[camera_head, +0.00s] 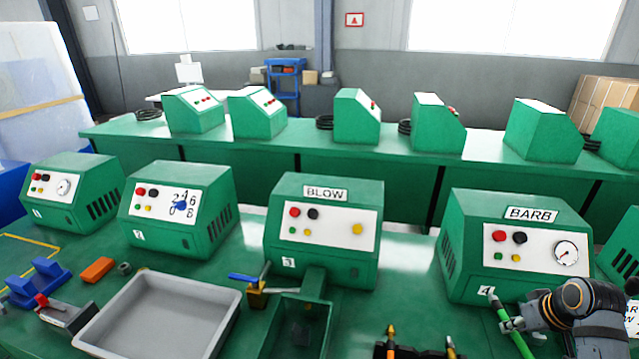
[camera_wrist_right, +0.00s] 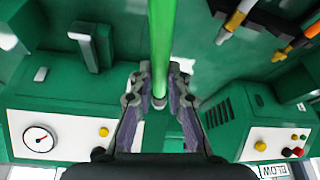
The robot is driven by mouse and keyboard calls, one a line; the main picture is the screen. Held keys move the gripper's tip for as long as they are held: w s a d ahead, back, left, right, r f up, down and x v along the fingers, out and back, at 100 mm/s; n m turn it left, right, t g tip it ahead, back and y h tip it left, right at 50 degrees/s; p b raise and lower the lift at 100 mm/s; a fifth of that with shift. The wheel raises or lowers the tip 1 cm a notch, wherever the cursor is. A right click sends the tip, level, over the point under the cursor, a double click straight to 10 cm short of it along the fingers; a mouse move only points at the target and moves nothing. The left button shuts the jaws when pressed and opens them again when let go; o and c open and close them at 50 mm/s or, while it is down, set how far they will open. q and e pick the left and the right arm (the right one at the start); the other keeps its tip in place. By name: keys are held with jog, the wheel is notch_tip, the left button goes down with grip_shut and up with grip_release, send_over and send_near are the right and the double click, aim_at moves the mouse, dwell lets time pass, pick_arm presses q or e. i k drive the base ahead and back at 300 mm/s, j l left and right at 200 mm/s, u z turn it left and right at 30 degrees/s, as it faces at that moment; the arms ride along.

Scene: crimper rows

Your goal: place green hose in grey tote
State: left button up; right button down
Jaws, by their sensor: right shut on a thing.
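The green hose (camera_head: 517,333) is at the lower right of the head view, in front of the BARB machine. My right gripper (camera_head: 522,316) is shut on the hose near one end, which has a light tip. In the right wrist view the hose (camera_wrist_right: 162,45) stands between the two fingers of the gripper (camera_wrist_right: 160,98) and runs up out of the picture. The grey tote (camera_head: 160,312) is an empty shallow tray on the bench at the lower left, well away from the gripper. My left gripper is not in view.
The BLOW machine (camera_head: 325,235) and the BARB machine (camera_head: 510,245) stand behind the work area. A valve with a blue handle (camera_head: 257,290) and a green open basin (camera_head: 298,325) lie right of the tote. Orange-tipped tools (camera_head: 391,342) stand at the front edge.

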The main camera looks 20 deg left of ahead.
aim_at(181, 334)
jog(key=j+u, duration=0.2)
jog(key=j, duration=0.45)
jog(key=j+u, duration=0.2)
jog(key=j, duration=0.45)
jog(key=j+u, duration=0.2)
jog(key=j, duration=0.5)
jog(key=i+j+u, duration=0.15)
jog(key=j, duration=0.45)
